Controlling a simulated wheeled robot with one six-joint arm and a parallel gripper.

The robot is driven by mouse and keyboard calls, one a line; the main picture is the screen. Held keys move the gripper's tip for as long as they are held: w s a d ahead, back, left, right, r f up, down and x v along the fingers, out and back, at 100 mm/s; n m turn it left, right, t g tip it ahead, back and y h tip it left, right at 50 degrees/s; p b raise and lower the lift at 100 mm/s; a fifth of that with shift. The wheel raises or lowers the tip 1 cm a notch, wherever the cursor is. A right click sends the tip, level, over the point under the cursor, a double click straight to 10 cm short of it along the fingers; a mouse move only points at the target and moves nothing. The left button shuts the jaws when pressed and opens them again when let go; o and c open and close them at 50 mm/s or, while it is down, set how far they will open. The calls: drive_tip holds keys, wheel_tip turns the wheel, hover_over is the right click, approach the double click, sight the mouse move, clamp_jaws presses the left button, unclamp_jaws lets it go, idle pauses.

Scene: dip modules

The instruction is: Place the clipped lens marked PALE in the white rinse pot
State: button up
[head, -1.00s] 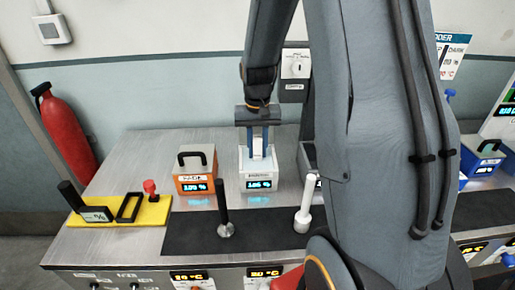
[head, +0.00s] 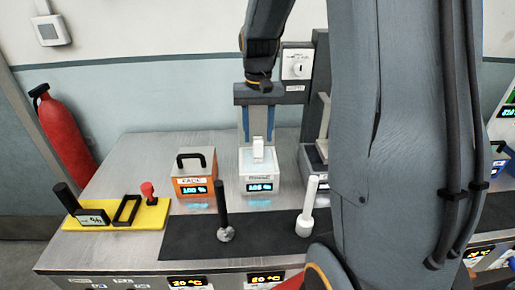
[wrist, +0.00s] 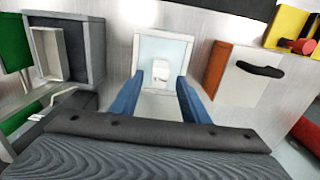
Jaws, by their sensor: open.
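The white rinse pot (head: 257,184) stands on the steel bench, with a lit display on its front. A white clip (head: 258,150) stands up out of it; the lens below is hidden, and I cannot read a PALE mark. My gripper (head: 257,138) is open above the pot, its blue fingers apart on either side of the clip's top. In the wrist view, the white clip (wrist: 161,72) sits inside the pot's pale rim (wrist: 182,40), beyond the open fingers (wrist: 168,85), which hold nothing.
An orange pot with a black handle (head: 194,178) stands to the left. A grey pot (wrist: 88,40) is beside the white one. Two upright rods, dark (head: 221,200) and white (head: 307,205), stand on the black mat in front. A yellow tray (head: 150,217) lies further left.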

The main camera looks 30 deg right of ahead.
wheel_tip(320, 180, up, 5)
drive_tip(key=shift+r+b, duration=0.2)
drive_tip(key=shift+b, duration=0.35)
